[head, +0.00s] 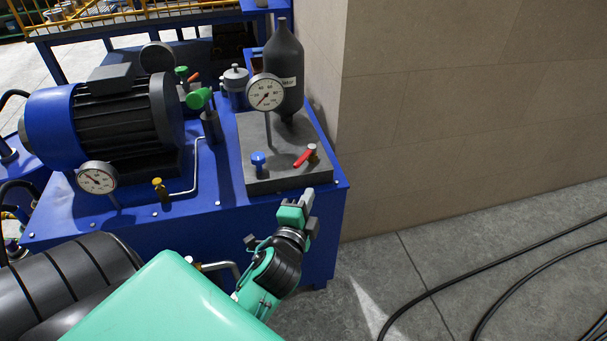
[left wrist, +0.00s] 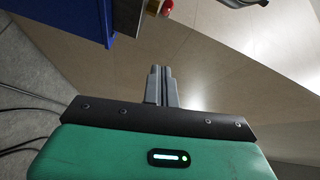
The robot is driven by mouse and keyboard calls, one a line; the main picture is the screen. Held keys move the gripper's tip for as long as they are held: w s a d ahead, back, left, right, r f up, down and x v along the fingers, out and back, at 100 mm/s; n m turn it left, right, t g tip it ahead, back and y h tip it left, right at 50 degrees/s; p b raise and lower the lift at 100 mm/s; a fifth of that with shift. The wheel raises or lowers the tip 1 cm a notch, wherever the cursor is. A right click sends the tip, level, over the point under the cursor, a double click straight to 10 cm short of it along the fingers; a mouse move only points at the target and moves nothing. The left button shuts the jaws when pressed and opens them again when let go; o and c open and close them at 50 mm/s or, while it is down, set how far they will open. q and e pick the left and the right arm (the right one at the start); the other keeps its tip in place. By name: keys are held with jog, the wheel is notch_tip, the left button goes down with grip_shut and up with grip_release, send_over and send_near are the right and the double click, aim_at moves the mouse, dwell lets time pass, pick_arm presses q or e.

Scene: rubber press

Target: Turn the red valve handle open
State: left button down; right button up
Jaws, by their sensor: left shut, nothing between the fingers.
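The red valve handle (head: 304,157) sits on a small fitting near the front right corner of the grey block (head: 285,183) on the blue machine. It lies slanted, its free end pointing down and left. My left gripper (head: 308,196) is shut and empty, in front of the block's front right corner and a little below the handle in the head view, apart from it. In the left wrist view the shut fingers (left wrist: 158,84) point up. A red round part (left wrist: 167,7) shows at the top edge there; I cannot tell if it is the handle. My right gripper is not in view.
A blue knob (head: 258,160) stands left of the handle. A pressure gauge (head: 266,92) and a dark bottle-shaped tank (head: 284,72) rise behind it. A beige wall (head: 450,110) stands to the right. Black hoses (head: 440,285) lie on the floor.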

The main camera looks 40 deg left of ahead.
aim_at(305, 157)
pick_arm(q)
jog(key=w+a, duration=0.2)
jog(key=w, duration=0.1)
jog(key=w+a+f, duration=0.1)
jog(key=w+a, duration=0.1)
jog(key=w, duration=0.1)
jog(key=w+a, duration=0.3)
jog(key=shift+w+f, duration=0.1)
jog(key=shift+f, duration=0.05)
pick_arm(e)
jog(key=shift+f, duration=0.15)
pick_arm(q)
jog(key=shift+a, duration=0.1)
